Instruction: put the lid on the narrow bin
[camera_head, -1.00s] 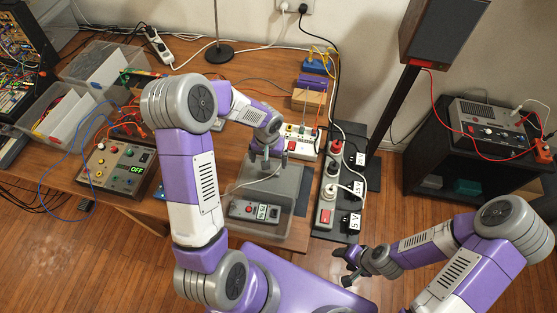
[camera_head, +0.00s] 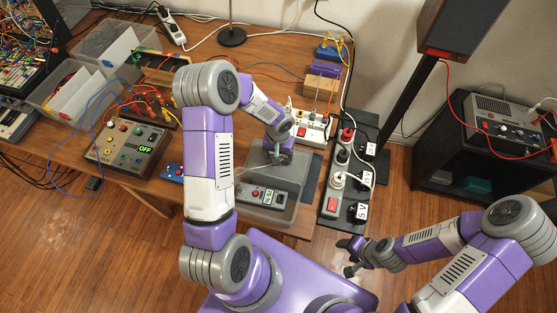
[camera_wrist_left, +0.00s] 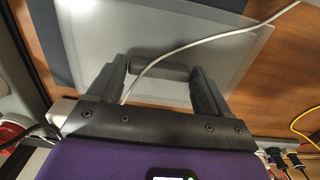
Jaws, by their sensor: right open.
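A translucent grey lid-like sheet (camera_wrist_left: 235,55) fills much of the left wrist view, with a dark bar-shaped handle (camera_wrist_left: 160,71) on it. My left gripper (camera_head: 279,157) is over the back part of a translucent grey tray-like piece (camera_head: 250,207) on the table. In the left wrist view its fingers (camera_wrist_left: 160,85) stand apart on either side of the handle; contact is unclear. Two clear open bins stand at the table's left: one nearer (camera_head: 38,97), one farther (camera_head: 80,38). Which is the narrow one is hard to tell. My right gripper (camera_head: 348,257) is open, empty and off the table.
A red-buttoned device (camera_head: 263,195) shows at the grey piece. A control box reading OFF (camera_head: 125,148), blue cables and orange clips lie between it and the bins. A white cable (camera_wrist_left: 185,48) crosses the sheet. Power strips (camera_head: 335,185) stand to the right.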

